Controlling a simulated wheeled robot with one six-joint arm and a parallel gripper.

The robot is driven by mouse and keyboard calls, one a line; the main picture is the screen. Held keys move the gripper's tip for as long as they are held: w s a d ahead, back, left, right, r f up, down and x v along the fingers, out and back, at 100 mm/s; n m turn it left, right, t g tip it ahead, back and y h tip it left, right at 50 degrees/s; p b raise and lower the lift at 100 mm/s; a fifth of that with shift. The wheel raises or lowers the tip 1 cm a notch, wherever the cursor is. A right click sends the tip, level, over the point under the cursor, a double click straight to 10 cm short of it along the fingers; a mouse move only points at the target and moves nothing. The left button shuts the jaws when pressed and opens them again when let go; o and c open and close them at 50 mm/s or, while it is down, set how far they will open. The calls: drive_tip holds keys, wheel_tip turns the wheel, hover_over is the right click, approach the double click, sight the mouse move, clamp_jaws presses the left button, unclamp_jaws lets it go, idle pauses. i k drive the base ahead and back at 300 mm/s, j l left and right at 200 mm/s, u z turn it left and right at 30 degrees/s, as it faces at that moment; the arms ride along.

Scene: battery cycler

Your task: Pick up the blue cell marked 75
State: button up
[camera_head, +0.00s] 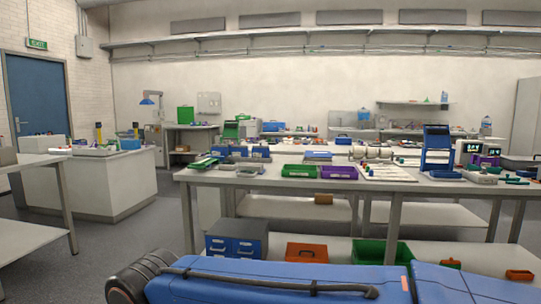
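I cannot make out the blue cell marked 75; at this distance no markings on the small items can be read. Several small coloured items lie on and around a pale board (388,173) on the long workbench. A tall blue stand (437,148) is to the right of the board. My gripper is not in view; a blue link of my own arm lies across the bottom foreground.
The long grey workbench (270,182) crosses the middle, with a green tray (299,171) and a purple tray (338,172) side by side. A blue drawer box (236,243) and orange box (307,252) sit below. Open floor (130,240) lies at left, beside a white counter (95,187).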

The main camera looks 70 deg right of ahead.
sight(215, 151)
drive_tip(key=z, duration=1.8)
